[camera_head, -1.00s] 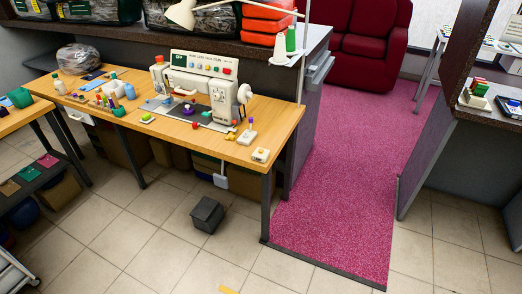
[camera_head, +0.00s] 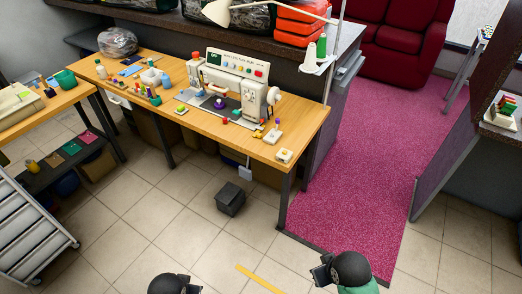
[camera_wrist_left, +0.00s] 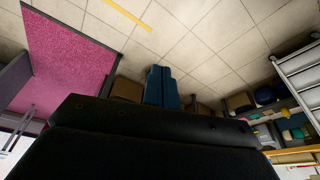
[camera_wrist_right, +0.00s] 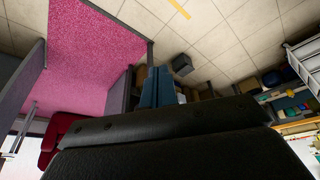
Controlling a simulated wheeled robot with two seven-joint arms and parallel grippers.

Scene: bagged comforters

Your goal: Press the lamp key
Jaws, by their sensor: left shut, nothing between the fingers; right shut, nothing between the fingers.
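The sewing machine (camera_head: 248,98) stands on the wooden table (camera_head: 300,133). A pale panel (camera_head: 238,64) rises behind it, with a dark green sign and a row of small coloured keys. Its lettering is too small to read surely, so I cannot tell which is the lamp key. My left gripper (camera_wrist_left: 162,70) shows as two blue fingers shut together, empty, in the left wrist view. My right gripper (camera_wrist_right: 157,70) is likewise shut and empty in the right wrist view. In the head view both arms show low at the bottom edge, well short of the table.
A small dark bin (camera_head: 231,198) stands on the tiled floor before the table. A white drawer rack (camera_head: 30,232) is at the left. A desk lamp (camera_head: 218,12) overhangs the machine. Spools and small items cover the tabletop. Tiled floor in front is free; pink carpet (camera_head: 370,150) lies right.

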